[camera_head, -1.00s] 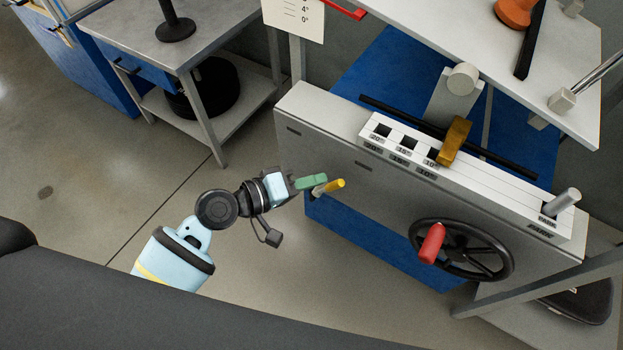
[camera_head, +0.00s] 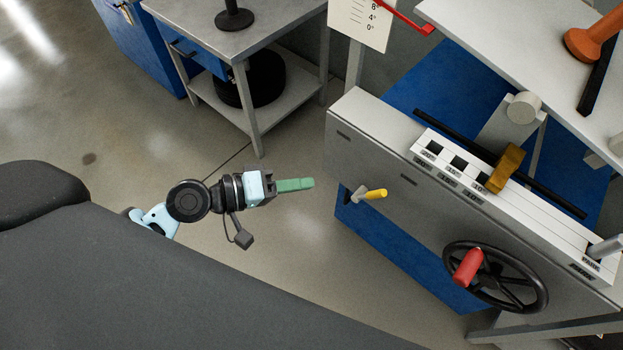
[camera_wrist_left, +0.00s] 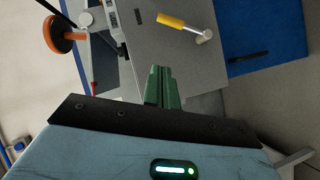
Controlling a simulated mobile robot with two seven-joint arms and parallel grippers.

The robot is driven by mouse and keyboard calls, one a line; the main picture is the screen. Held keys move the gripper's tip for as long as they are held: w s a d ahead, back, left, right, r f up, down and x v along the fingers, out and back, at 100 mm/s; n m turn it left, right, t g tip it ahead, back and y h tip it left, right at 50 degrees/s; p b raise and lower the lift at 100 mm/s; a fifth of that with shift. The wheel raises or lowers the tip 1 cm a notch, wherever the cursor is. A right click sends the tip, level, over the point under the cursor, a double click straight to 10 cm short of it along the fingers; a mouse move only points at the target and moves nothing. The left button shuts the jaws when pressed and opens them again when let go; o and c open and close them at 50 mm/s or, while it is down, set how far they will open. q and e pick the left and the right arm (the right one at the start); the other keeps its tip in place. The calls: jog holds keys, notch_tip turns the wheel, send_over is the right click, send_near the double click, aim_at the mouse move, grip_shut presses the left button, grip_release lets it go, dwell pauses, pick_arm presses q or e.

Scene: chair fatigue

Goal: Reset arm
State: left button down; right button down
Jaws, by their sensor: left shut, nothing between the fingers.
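My left gripper (camera_head: 296,185) has green fingers, shut and empty, pointing right toward the grey machine panel (camera_head: 390,190). It hangs over the floor, apart from the yellow-handled lever (camera_head: 376,194) on that panel. In the left wrist view, the shut green fingers (camera_wrist_left: 160,87) show at the centre, with the yellow lever handle (camera_wrist_left: 171,19) beyond them. My right gripper is in neither view.
A black handwheel with a red knob (camera_head: 467,267) is on the panel's right. A white slotted scale with a brass slider (camera_head: 506,167) runs along its top. A grey table (camera_head: 260,28) stands at the back. Floor between gripper and panel is clear.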

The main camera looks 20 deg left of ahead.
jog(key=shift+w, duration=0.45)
